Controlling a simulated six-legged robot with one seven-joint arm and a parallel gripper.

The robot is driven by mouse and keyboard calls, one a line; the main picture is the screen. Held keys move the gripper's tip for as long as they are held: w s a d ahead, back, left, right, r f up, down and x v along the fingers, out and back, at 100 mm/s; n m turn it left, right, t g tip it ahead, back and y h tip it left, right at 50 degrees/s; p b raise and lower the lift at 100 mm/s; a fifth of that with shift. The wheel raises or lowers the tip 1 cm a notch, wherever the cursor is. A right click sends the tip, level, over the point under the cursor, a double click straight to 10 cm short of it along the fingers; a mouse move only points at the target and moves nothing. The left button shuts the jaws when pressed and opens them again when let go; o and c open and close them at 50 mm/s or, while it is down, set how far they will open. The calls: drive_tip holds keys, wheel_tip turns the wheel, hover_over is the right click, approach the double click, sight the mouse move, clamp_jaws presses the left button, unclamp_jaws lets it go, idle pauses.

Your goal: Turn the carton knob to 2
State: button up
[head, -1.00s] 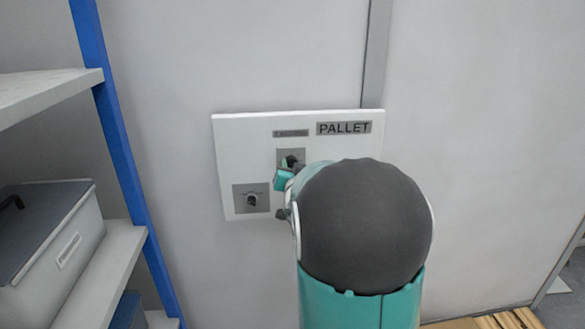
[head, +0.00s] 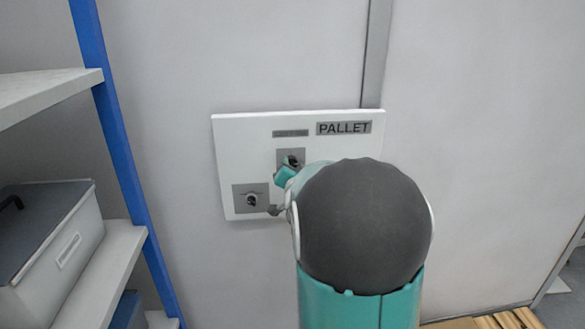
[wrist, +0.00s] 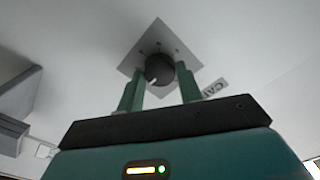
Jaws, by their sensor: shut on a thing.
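The knob in my gripper is a dark round one on a grey square plate (wrist: 158,36) in the wrist view. It shows a small pale mark near its lower left edge. A partly hidden label (wrist: 214,88) beside it starts with "CA". My gripper (wrist: 160,84) has one green finger on each side of the knob (wrist: 162,66) and is shut on it. In the head view, the knob (head: 294,161) sits under a small label (head: 290,133) too small to read. My arm hides part of the gripper there. The dial numbers are not readable.
The white panel (head: 232,150) on the wall also carries a PALLET label (head: 344,128) and a second knob (head: 252,200) at lower left. My arm covers the panel's lower right. A blue-post shelf (head: 120,150) with a grey bin (head: 50,240) stands at left.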

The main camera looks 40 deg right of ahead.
drive_tip(key=o, duration=1)
drive_tip(key=shift+s+a, duration=0.1)
drive_tip(key=shift+s, duration=0.05)
drive_tip(key=v, duration=1.3)
drive_tip(key=shift+s+a, duration=0.2)
drive_tip(key=shift+a, duration=0.05)
drive_tip(key=s+a+f+n+g+y, duration=0.15)
drive_tip(key=a+n+y, duration=0.25)
drive_tip(key=a, duration=0.5)
drive_tip(key=a+f+n+g+y, duration=0.1)
drive_tip(key=a+n+g+y, duration=0.2)
drive_tip(key=a, duration=0.5)
drive_tip(key=s+a+n+g+y, duration=0.1)
drive_tip(key=s+a+n, duration=0.1)
drive_tip(key=s+a, duration=0.2)
drive_tip(key=s+a+f+n+g+y, duration=0.1)
drive_tip(key=s+a+n+g, duration=0.1)
drive_tip(key=s+a, duration=0.1)
drive_tip(key=s+a+n+g+y, duration=0.1)
drive_tip(key=s+a+n+g, duration=0.1)
drive_tip(key=s+a, duration=0.2)
drive_tip(key=shift+s+a+f+n, duration=0.3)
drive_tip(key=shift+s+a+f, duration=0.05)
